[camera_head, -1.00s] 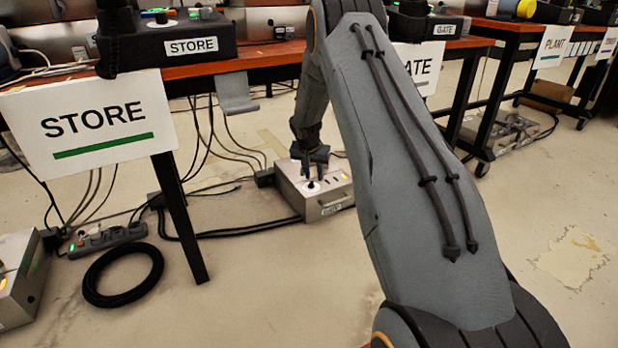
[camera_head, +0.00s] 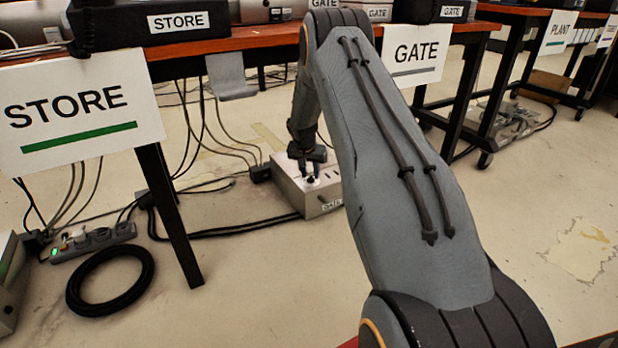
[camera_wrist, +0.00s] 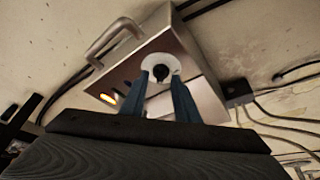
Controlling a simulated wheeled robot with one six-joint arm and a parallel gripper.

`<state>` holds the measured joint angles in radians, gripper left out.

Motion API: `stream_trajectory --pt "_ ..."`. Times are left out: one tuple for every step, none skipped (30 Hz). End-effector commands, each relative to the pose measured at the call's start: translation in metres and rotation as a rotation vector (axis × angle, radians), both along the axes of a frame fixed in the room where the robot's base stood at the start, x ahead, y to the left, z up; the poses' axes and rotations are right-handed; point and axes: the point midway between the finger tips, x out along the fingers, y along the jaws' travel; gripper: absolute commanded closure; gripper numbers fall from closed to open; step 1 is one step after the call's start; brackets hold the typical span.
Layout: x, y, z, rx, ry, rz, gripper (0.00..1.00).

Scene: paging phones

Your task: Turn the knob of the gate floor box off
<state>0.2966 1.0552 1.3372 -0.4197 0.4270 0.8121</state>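The gate floor box (camera_head: 292,191) is a metal box with a handle and a small label, on the floor under the tables. It also shows in the wrist view (camera_wrist: 196,88). Its black knob (camera_wrist: 160,73) sits on a white round plate on the box's top face. An orange light (camera_wrist: 108,98) glows on the same face. My gripper (camera_wrist: 161,82) points at the knob, with one blue-grey fingertip on each side of it. The fingers are apart, and I see no clear contact with the knob. In the head view my gripper (camera_head: 309,172) is just above the box, and my arm hides part of the scene.
A STORE sign (camera_head: 75,108) and a GATE sign (camera_head: 416,52) hang from the tables. A table leg (camera_head: 172,215) stands left of the box. A power strip (camera_head: 92,242), a black cable coil (camera_head: 110,280) and loose cables lie on the floor. The right foreground floor is clear.

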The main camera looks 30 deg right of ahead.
Motion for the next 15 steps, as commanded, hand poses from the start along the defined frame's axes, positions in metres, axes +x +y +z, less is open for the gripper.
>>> stream_trajectory --pt "0.0017 -0.0007 -0.0047 0.0 0.0 0.0 0.72" --pt "0.002 -0.001 -0.0057 0.0 0.0 0.001 0.72" --pt "0.0024 -0.0011 -0.0063 0.0 -0.001 0.001 0.72" --pt "0.0025 -0.001 -0.0064 0.0 -0.001 0.001 0.72" --pt "0.0027 -0.0007 -0.0062 0.0 -0.001 0.001 0.72" --pt "0.0028 -0.0003 -0.006 -0.001 -0.001 0.002 0.72" --pt "0.0028 -0.0002 -0.0057 -0.001 -0.001 0.002 0.72" --pt "0.0028 -0.0001 -0.0056 -0.001 -0.001 0.002 0.72" --pt "0.0027 -0.0001 -0.0055 -0.001 -0.001 0.002 0.72" --pt "0.0027 -0.0001 -0.0055 -0.001 -0.001 0.002 0.74" --pt "0.0027 -0.0001 -0.0054 -0.001 -0.001 0.002 0.79" --pt "0.0026 0.0 -0.0055 -0.001 -0.001 0.002 0.85" --pt "0.0026 0.0 -0.0055 -0.001 -0.001 0.002 0.9" --pt "0.0026 -0.0001 -0.0055 -0.001 -0.001 0.002 0.95" --pt "0.0026 -0.0001 -0.0055 -0.001 -0.001 0.002 1.0"
